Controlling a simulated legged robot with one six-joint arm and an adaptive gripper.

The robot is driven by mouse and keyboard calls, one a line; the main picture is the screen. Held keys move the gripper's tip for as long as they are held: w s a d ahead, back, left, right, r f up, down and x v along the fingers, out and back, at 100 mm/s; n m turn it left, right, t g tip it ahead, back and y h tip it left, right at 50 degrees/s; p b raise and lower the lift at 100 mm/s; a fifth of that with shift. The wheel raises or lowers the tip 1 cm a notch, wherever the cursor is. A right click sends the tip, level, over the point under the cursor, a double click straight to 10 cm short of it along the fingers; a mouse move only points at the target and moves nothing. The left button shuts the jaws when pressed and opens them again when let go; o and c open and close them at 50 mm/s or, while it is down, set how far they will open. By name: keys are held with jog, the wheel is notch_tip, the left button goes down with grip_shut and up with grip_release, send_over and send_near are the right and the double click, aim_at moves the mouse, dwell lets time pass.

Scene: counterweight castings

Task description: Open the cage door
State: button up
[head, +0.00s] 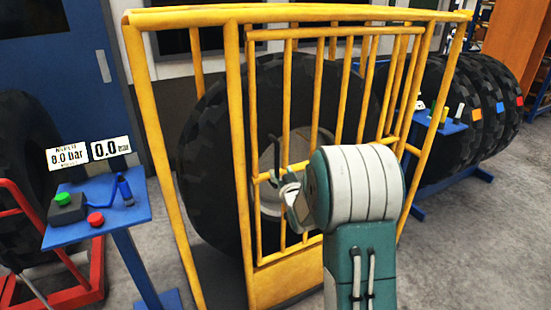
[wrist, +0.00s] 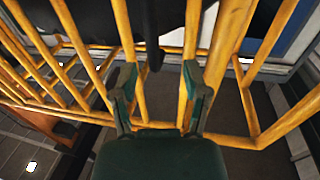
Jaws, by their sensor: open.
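The yellow cage door (head: 288,85) is a barred panel within the yellow cage frame (head: 236,150). I cannot tell whether it is fully closed. A dark upright handle (head: 277,153) shows at the door's left side, and it also appears as a dark bar in the wrist view (wrist: 153,38). My gripper (head: 285,190) is at the door's mid-height bar, just below the handle, partly hidden by my wrist. In the wrist view my gripper (wrist: 160,88) has its two green fingers spread apart, with yellow bars beyond and close beside them. Nothing is held.
A large black tyre (head: 215,130) stands inside the cage. At left, a blue stand (head: 90,215) carries green and red buttons beside a red frame (head: 95,270). More tyres (head: 490,100) and a blue table (head: 437,122) are at right. Grey floor is clear at right front.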

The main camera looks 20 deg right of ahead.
aim_at(278, 160)
jog(key=w+d, duration=0.1)
jog(key=w, duration=0.4)
jog(key=w+d, duration=0.1)
jog(key=w, duration=0.2)
jog(key=shift+d+f, duration=0.15)
jog(key=shift+d, duration=0.2)
jog(key=shift+w+a, duration=0.1)
jog(key=shift+a, duration=0.35)
jog(key=shift+d, duration=0.25)
jog(key=c, duration=0.8)
jog(key=shift+d, duration=0.1)
grip_shut()
